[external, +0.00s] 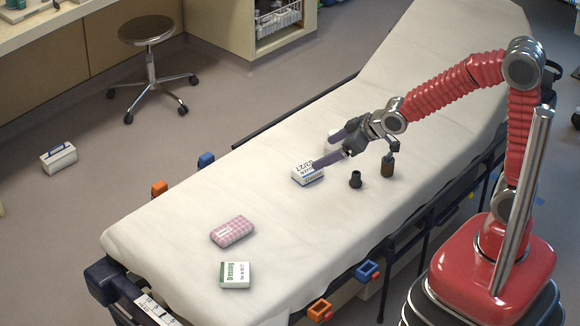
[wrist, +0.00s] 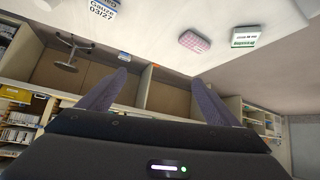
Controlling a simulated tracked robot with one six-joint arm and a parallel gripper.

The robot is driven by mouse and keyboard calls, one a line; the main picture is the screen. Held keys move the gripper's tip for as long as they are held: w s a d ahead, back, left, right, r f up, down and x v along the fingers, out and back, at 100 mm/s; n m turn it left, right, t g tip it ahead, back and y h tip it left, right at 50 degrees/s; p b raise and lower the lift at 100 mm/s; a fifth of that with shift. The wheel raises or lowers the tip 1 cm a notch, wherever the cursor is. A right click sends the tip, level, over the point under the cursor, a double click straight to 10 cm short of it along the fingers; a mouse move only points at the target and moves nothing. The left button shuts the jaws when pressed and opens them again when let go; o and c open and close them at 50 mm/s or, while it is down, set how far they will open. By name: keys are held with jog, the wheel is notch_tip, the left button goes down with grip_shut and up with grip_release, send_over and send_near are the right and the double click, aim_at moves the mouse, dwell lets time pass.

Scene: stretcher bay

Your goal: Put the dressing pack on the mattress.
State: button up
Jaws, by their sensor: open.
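The dressing pack (external: 235,275), a white box with a green band and "Dressing" print, lies flat on the white mattress (external: 190,265) near its front-left end. It also shows in the wrist view (wrist: 245,37) at the upper right. My gripper (external: 325,150) is open with purple fingers, over the middle of the mattress, well behind and right of the dressing pack. In the wrist view the fingers (wrist: 160,76) are spread with nothing held between them.
A white gauze box (external: 307,175) lies close to my fingers. A pink checked pack (external: 232,231) lies behind the dressing pack. Orange and blue brackets line the stretcher's edges.

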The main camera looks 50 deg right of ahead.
jog(key=s+d+r+m+g+h, duration=0.1)
jog(key=s+d+r, duration=0.3)
jog(key=s+d, duration=0.4)
jog(key=s+d+r+m+g+h, duration=0.1)
jog(key=s+d+r, duration=0.4)
jog(key=s, duration=1.1)
jog(key=d+m+g, duration=0.1)
jog(key=d+m, duration=0.1)
jog(key=d, duration=0.1)
jog(key=shift+s+r+h, duration=0.2)
jog(key=shift+h, duration=0.2)
